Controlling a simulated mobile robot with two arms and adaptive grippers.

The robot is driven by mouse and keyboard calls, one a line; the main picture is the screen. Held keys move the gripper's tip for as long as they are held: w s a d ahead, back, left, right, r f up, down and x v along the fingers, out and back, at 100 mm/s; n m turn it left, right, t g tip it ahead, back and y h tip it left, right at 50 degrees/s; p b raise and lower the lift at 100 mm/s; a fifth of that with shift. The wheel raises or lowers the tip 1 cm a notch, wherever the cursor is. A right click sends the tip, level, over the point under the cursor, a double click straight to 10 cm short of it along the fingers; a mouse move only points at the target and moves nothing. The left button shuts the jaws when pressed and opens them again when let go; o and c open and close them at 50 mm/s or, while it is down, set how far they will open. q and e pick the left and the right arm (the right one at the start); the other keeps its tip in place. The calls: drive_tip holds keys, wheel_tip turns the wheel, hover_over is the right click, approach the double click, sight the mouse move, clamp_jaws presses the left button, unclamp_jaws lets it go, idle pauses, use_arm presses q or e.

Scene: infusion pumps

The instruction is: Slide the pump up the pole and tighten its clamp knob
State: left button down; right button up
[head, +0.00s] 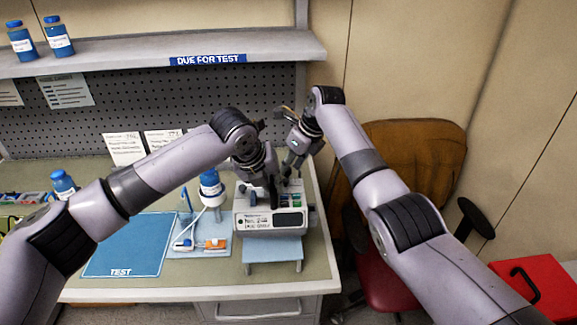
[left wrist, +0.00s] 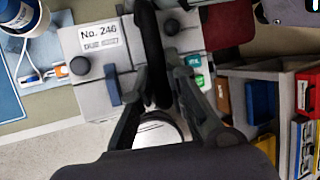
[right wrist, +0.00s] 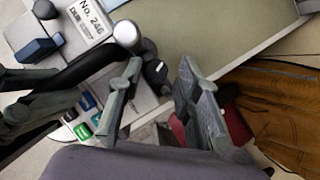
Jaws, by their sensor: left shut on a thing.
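The pump (head: 268,222) is a grey box with a dark screen at the bench's right end; its back shows a "No. 246" label (left wrist: 100,36). My left gripper (head: 272,190) is shut on its black handle (left wrist: 152,45), the fingers on either side of it. A round silver end (right wrist: 127,34), apparently the pole's top, shows beside the handle; the rest of the pole is hidden. A dark knob with a white mark (right wrist: 156,71), apparently the clamp knob, lies just ahead of my right gripper (right wrist: 161,67). The right fingers are apart and hold nothing visible.
A blue TEST mat (head: 125,258) and a light-blue pad (head: 185,250) with orange and white connectors lie left of the pump. A shelf (head: 130,62) hangs above. A brown chair (head: 435,150) and a red box (head: 535,285) stand to the right.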

sight(290, 169)
use_arm(q)
drive_tip(key=shift+w+r, duration=0.1)
drive_tip(key=shift+r, duration=0.2)
use_arm(e)
drive_tip(key=shift+a+r, duration=0.1)
drive_tip(key=shift+r, duration=2.45)
use_arm(q)
drive_tip(key=c, duration=2)
unclamp_jaws()
drive_tip(key=o, duration=0.5)
drive_tip(key=shift+s+f, duration=0.1)
drive_tip(key=shift+s, duration=0.1)
use_arm(e)
drive_tip(key=shift+s, duration=0.15)
use_arm(q)
drive_tip(key=v, duration=1.1)
drive_tip(key=shift+s+a+r, duration=0.15)
drive_tip(key=shift+r, duration=0.2)
